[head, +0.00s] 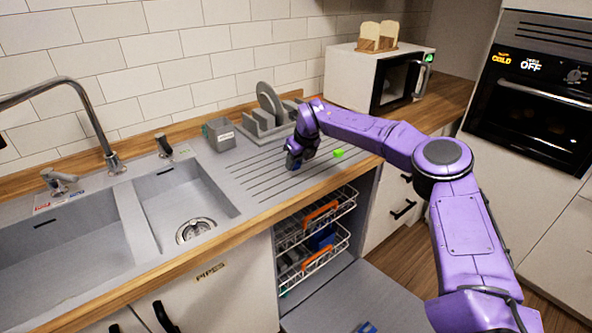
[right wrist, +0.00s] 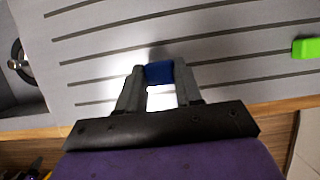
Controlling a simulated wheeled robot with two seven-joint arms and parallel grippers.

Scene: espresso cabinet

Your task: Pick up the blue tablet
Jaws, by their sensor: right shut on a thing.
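My right gripper (head: 293,162) is over the ribbed draining board beside the sink, its arm reaching in from the right. In the right wrist view, my right gripper (right wrist: 160,75) is shut on the blue tablet (right wrist: 159,73), a small dark blue block between the two grey fingertips. In the head view the tablet is mostly hidden by the gripper, with only a bit of blue at the fingertips. I cannot tell whether it touches the board. My left gripper is not in view.
A green tablet (head: 338,153) lies on the draining board (head: 262,185), right of the gripper; it also shows in the right wrist view (right wrist: 306,48). A dish rack (head: 262,128) stands behind. The dishwasher (head: 318,235) is open below. A faucet (head: 95,120) rises at left.

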